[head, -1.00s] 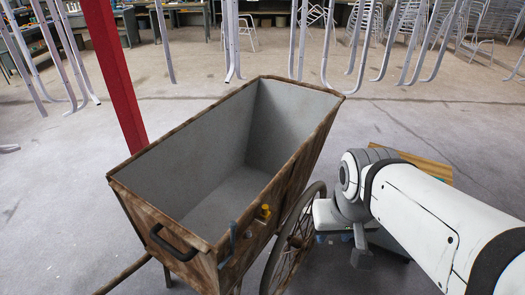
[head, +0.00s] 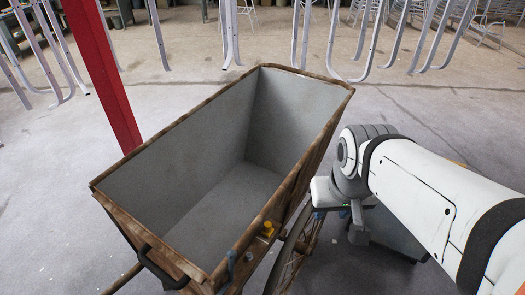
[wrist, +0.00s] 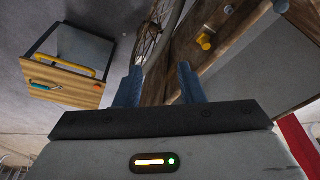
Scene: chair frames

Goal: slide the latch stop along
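A small yellow piece (head: 267,229) sits on the right side wall of the wooden cart (head: 296,190), near its front corner; it looks like the latch stop. In the wrist view the yellow piece (wrist: 205,42) sticks out from the brown planks, ahead and to the right of my fingertips. My gripper (wrist: 160,68) is open, with two blue-grey fingers apart and nothing between them. The fingers do not touch the yellow piece. A blue-grey piece (head: 231,264) is on the cart near the corner.
The cart's spoked wheel (wrist: 152,28) is close ahead of my fingers. A box with a wooden front (wrist: 62,82) and yellow handle stands on the floor at left in the wrist view. A red post (head: 103,75) stands behind the cart. Open floor lies at the left.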

